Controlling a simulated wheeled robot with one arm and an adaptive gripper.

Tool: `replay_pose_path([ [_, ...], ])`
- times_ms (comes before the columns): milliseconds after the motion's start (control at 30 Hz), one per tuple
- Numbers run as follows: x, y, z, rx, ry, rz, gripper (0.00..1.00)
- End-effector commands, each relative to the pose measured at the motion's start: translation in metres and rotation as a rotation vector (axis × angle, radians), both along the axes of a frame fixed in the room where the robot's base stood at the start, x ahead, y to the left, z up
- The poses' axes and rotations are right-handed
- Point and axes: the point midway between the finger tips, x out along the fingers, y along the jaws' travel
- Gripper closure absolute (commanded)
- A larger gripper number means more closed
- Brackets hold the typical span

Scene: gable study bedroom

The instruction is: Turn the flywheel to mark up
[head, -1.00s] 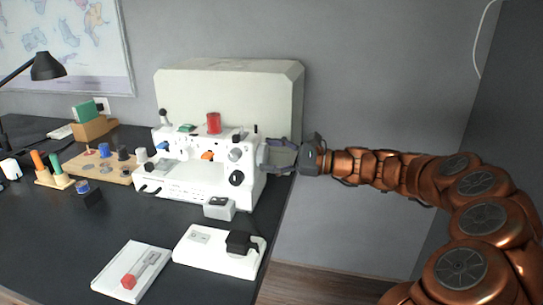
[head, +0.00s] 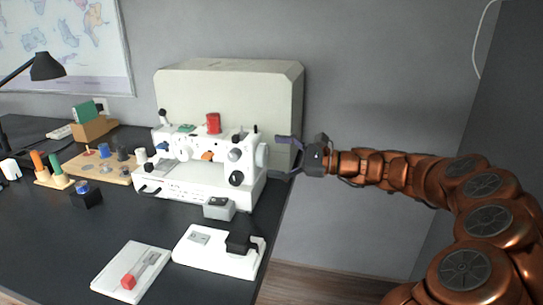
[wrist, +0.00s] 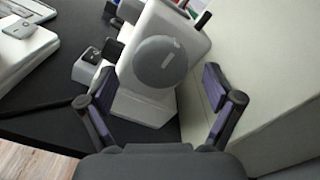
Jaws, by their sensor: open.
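The white sewing machine (head: 190,178) stands on the dark desk. Its round flywheel (head: 261,156) is on the machine's right end. My gripper (head: 279,157) is open just right of the flywheel, one finger above the other. In the wrist view the fingers of my gripper (wrist: 158,76) stand on either side of the flywheel with visible gaps, apparently not touching it.
A large pale case (head: 285,95) stands close behind the machine. A foot pedal unit (head: 215,257) and a white board with a red block (head: 128,282) lie in front. A wooden peg board (head: 85,168) is at left. Free room is to the right, beyond the desk edge.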

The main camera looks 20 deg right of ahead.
Motion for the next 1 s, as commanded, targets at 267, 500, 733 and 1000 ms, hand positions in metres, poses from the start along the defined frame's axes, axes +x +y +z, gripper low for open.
replay_pose_path([
  [267, -0.026, -0.048, 0.0, -0.001, -0.001, -0.006, 0.1],
  [500, -0.045, -0.079, 0.0, -0.002, -0.001, -0.004, 0.1],
  [733, -0.052, -0.091, 0.0, -0.001, 0.001, -0.003, 0.1],
  [1000, -0.052, -0.091, 0.0, -0.001, 0.001, -0.002, 0.1],
])
